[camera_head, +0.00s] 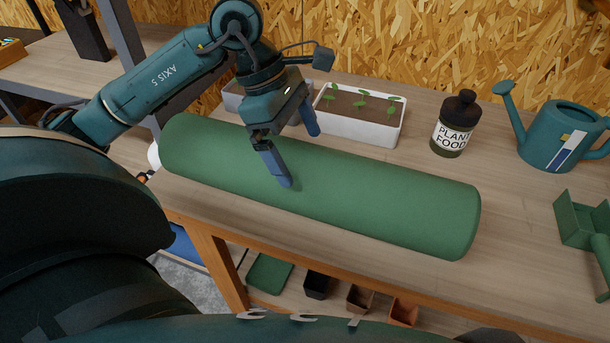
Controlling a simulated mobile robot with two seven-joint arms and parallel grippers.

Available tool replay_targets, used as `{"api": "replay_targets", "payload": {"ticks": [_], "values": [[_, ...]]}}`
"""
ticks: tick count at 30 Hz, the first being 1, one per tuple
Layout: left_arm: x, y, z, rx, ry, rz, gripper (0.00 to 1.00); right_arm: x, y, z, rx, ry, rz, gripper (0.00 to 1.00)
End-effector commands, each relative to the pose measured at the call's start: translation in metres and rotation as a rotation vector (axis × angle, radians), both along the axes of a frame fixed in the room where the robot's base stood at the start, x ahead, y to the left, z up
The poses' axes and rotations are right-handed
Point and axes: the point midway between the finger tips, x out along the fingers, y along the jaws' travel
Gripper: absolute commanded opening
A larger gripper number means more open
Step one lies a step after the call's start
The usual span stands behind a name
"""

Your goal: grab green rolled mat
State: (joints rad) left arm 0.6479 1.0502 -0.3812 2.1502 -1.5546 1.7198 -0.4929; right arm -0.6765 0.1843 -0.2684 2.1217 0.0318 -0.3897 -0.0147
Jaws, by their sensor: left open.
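I cannot tell whether either finger touches the mat. The gripper hides a small part of the mat. My right gripper is not in view.
A white planter (372,132) with seedlings stands behind the mat. A plant food bottle (455,125), a teal watering can (556,135) and a green tool (584,222) are to the right. Several pots (361,299) sit on the shelf below. Bare bench (520,235) lies right of the mat.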

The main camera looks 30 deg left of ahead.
Motion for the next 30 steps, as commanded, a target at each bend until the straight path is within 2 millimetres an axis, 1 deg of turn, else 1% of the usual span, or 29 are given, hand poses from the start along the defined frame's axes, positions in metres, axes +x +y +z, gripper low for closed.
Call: {"api": "replay_targets", "payload": {"ticks": [2, 6, 10, 13, 19, 20, 30], "values": [[0.001, -0.003, -0.006, 0.000, 0.003, -0.001, 1.00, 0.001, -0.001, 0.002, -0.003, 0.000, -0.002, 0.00], [0.004, -0.011, -0.025, -0.002, 0.006, -0.003, 1.00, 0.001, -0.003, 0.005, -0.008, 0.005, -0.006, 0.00], [0.006, -0.017, -0.042, -0.002, 0.003, -0.002, 1.00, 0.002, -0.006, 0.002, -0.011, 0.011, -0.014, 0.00], [0.006, -0.019, -0.047, 0.000, 0.002, -0.001, 1.00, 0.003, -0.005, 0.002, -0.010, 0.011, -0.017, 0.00], [0.007, -0.019, -0.048, 0.000, 0.000, 0.000, 1.00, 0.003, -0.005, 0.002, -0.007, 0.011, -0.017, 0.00], [0.007, -0.019, -0.048, 0.000, 0.001, 0.000, 0.98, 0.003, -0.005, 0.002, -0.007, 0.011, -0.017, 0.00], [0.007, -0.019, -0.047, 0.000, 0.001, 0.000, 0.71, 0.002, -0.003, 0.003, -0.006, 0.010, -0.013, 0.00]]}}
